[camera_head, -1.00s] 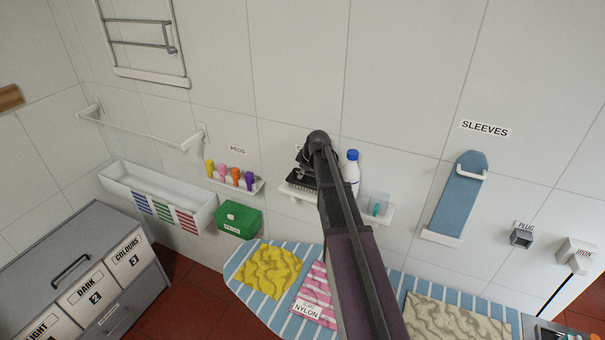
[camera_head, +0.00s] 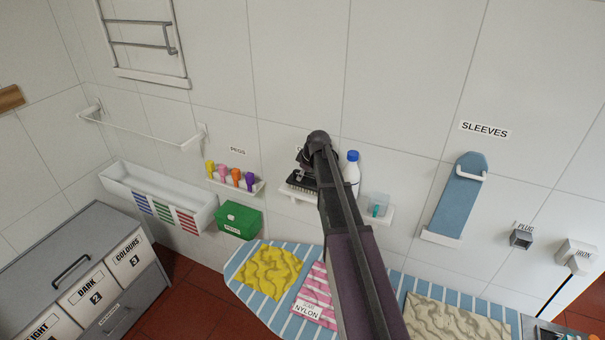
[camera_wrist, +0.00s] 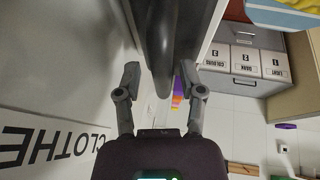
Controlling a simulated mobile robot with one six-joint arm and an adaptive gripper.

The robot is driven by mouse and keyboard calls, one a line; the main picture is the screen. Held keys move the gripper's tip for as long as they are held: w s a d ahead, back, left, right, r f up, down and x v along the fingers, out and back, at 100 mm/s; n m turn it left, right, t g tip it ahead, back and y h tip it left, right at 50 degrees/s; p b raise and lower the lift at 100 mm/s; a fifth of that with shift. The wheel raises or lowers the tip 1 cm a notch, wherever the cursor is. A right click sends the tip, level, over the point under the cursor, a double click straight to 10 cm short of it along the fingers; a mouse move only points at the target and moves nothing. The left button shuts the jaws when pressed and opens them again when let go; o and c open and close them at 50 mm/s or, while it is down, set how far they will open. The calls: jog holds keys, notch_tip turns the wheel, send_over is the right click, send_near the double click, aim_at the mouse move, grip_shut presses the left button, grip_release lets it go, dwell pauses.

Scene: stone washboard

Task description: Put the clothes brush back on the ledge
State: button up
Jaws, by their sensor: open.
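The clothes brush (camera_head: 299,184), dark with a pale bristle edge, is at the left end of the white wall ledge (camera_head: 376,217) in the head view. It appears to rest there, but my arm hides part of it. In the wrist view a long dark grey body, seemingly the brush (camera_wrist: 160,35), extends between and beyond my fingers. My gripper (camera_wrist: 164,82) is open, with a finger on each side of this body and visible gaps. In the head view my gripper (camera_head: 304,160) is mostly hidden behind my wrist, just above the brush.
A white bottle with a blue cap (camera_head: 351,172) and a clear cup (camera_head: 378,205) stand on the ledge to the right. A peg shelf (camera_head: 256,187) is close on the left. The striped ironing board (camera_head: 240,268) lies below.

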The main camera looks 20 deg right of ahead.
aim_at(306, 183)
jog(key=shift+a+p+v, duration=0.1)
jog(key=shift+p+v, duration=1.2)
jog(key=shift+v, duration=0.15)
jog(key=shift+a+p+v, duration=0.15)
jog(key=shift+p+v, duration=1.15)
jog(key=shift+v, duration=0.2)
jog(key=p+v, duration=0.7)
jog(key=v, duration=0.1)
jog(key=shift+r, duration=0.1)
jog(key=s+a+f+m+g+h, duration=0.1)
jog(key=s+a+m, duration=0.3)
jog(key=s+a, duration=0.4)
jog(key=s+a+m+g, duration=0.3)
jog(key=s+a, duration=0.6)
jog(key=s, duration=0.7)
jog(key=shift+s+a+f+m+g+h, duration=0.2)
jog(key=shift+f+m+g+h, duration=0.15)
jog(key=shift+m, duration=0.85)
jog(key=shift+f, duration=0.15)
notch_tip(306, 183, down, 21)
jog(key=b, duration=2)
jog(key=shift+r, duration=0.25)
